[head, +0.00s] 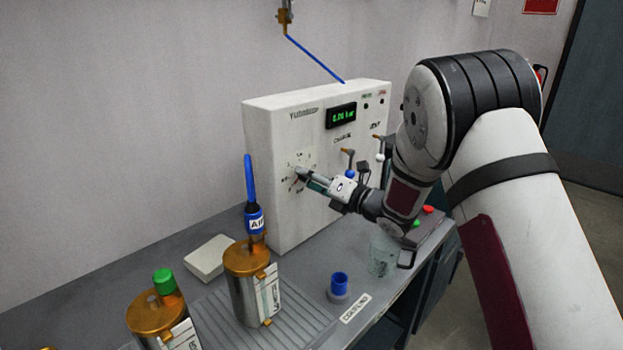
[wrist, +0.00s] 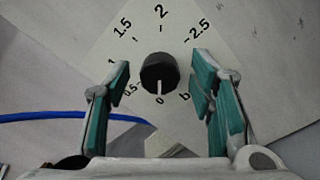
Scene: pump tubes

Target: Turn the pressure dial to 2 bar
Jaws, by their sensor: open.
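The pressure dial is a black round knob (wrist: 159,72) on a pale square scale plate (wrist: 160,38) in the wrist view. Its white pointer line faces down at the 0 mark. The 2 mark is at the top, with 1.5 to its left and 2.5 to its right. My gripper (wrist: 161,77) is open, with one teal-padded finger on each side of the knob and a visible gap on both sides. In the head view my gripper (head: 302,176) reaches the front of the white pump box (head: 280,220) and hides part of the dial.
A green display (head: 341,116) on the box reads about 0.0 bar. Two small levers sit right of the dial. Metal canisters (head: 250,290), a blue-topped tube, a glass beaker (head: 382,253) and a blue cup (head: 339,287) stand on the grey bench.

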